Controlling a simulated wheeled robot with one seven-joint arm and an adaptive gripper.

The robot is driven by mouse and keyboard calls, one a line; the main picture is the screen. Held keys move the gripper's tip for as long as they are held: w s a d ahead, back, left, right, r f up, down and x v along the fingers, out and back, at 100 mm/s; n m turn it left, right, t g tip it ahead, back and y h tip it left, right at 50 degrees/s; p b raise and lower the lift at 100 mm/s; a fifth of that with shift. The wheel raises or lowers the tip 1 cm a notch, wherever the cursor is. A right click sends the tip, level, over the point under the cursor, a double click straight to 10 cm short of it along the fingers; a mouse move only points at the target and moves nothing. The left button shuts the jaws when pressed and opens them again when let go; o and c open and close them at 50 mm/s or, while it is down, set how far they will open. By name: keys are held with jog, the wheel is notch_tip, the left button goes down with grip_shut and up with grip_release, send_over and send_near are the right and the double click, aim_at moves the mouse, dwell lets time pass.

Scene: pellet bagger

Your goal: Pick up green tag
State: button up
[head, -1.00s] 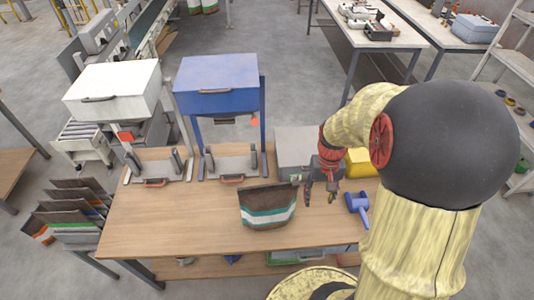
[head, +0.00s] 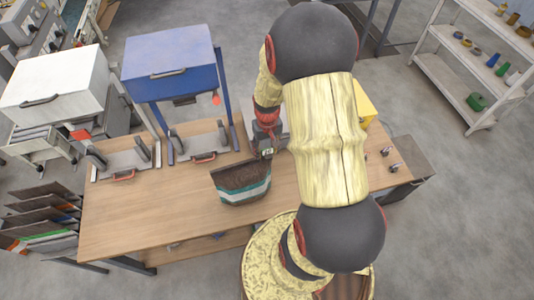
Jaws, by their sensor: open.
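I cannot make out a green tag in the head view; my arm covers much of the table's right half. My gripper (head: 267,154) is small in the picture, at the upper right edge of a dark bag with white and teal bands (head: 241,184). It points down and looks empty, with its jaws open. I cannot tell whether it touches the bag. The bag stands on the wooden table (head: 135,215) near its middle.
A white box machine (head: 55,85) and a blue one (head: 170,62) stand behind the table's left part. A yellow box (head: 366,108) and small metal parts (head: 393,168) show right of my arm. Bare tabletop lies left of the bag. A shelf (head: 450,85) stands back right.

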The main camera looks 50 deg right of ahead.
jog(key=shift+d+f, duration=0.1)
jog(key=shift+f, duration=0.55)
jog(key=shift+c, duration=0.4)
jog(key=c, duration=1)
